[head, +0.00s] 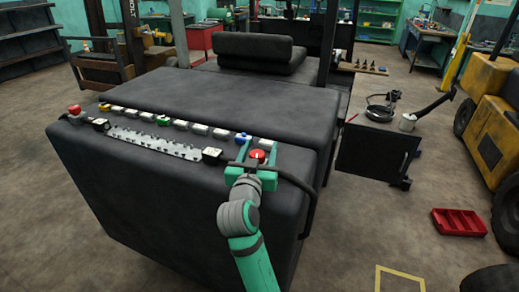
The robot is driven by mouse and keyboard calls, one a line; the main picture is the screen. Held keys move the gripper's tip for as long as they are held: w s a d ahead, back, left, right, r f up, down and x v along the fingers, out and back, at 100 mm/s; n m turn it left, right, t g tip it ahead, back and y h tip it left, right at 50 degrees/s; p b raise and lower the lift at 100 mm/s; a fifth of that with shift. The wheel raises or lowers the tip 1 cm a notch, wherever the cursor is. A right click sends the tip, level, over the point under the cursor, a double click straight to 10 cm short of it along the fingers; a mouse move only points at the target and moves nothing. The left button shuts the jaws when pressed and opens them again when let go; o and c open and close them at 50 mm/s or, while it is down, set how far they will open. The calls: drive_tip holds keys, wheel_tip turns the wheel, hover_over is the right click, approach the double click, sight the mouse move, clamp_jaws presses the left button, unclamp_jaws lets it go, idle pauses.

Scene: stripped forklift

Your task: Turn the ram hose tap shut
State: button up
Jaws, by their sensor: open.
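A red knob (258,155), seemingly the ram hose tap, sits at the right end of the row of fittings on the dark forklift body (160,205). My gripper (256,151) is over this end, with its teal fingers apart on either side of the red knob. I cannot tell whether the fingers touch it. A black hose (292,180) runs from beside the knob to the right and down over the body's edge. The base of the knob is hidden by my gripper.
Along the body's top are a blue fitting (241,138), a green one (163,120), a yellow one (104,107) and another red knob (74,110) at the far left. A dark cart (375,155) and a red tray (460,222) stand to the right.

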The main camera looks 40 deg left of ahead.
drive_tip(key=c, duration=1)
drive_tip(key=shift+c, duration=0.2)
drive_tip(key=shift+h, duration=0.4)
drive_tip(key=shift+w+d+m+t+h, duration=0.15)
drive_tip(key=shift+m+t+h, duration=0.15)
drive_tip(key=shift+m+h, duration=0.5)
drive_tip(key=shift+s+d+m+t+h, duration=0.15)
drive_tip(key=shift+m+t+h, duration=0.15)
drive_tip(key=shift+m+h, duration=0.45)
drive_tip(key=shift+w+d+m+h, duration=0.1)
drive_tip(key=shift+d+m+h, duration=0.2)
drive_tip(key=shift+h, duration=0.4)
drive_tip(key=shift+w+d+m+h, duration=0.1)
drive_tip(key=shift+m+h, duration=0.25)
drive_tip(key=shift+h, duration=0.3)
drive_tip(key=shift+s+a, duration=0.1)
drive_tip(key=o, duration=1)
drive_tip(key=shift+o, duration=0.2)
